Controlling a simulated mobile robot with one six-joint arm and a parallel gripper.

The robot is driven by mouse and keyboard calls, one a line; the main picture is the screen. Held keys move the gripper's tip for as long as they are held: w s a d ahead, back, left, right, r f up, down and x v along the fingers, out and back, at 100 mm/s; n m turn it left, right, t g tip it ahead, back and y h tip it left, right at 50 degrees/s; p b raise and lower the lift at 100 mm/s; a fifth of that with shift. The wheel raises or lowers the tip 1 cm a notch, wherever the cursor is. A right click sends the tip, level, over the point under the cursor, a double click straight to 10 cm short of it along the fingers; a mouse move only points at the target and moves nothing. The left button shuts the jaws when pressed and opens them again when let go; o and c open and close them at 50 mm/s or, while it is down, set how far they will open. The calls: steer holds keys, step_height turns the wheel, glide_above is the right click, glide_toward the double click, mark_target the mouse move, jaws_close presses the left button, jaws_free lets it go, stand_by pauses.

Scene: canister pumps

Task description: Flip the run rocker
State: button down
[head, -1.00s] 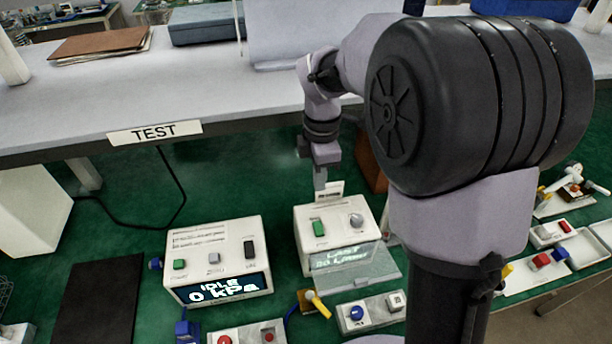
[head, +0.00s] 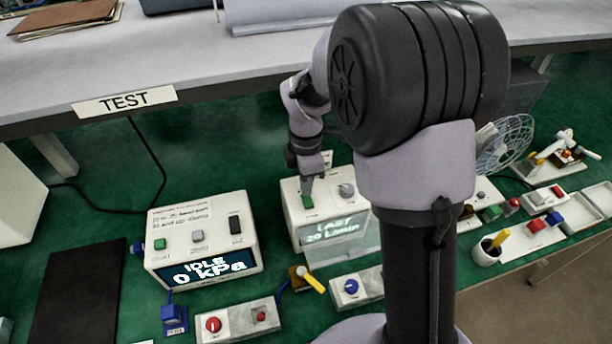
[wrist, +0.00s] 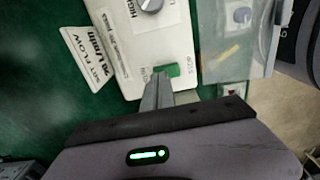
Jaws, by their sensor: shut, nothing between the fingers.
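My gripper (head: 306,186) is shut and empty, pointing down over the front-left top of the middle white box (head: 290,215). In the wrist view its fingertips (wrist: 158,80) lie at the edge of the green button (wrist: 173,71) on that box. I cannot tell whether they touch it. A grey knob (head: 346,190) is on the same box, and its display reads "LAST 20 L/min". I cannot read "RUN" on any switch. The blue-knob box (head: 336,293) stands in front, its right end hidden by my arm. The red-knob box (head: 237,309) is to its left.
A yellow-handled valve (head: 312,284) is in front. The TEST shelf (head: 210,70) spans behind.

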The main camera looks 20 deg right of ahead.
steer(key=shift+f, duration=0.65)
steer(key=shift+f, duration=0.2)
steer(key=shift+s, duration=0.15)
steer(key=shift+s+r, duration=0.25)
steer(key=shift+s, duration=0.35)
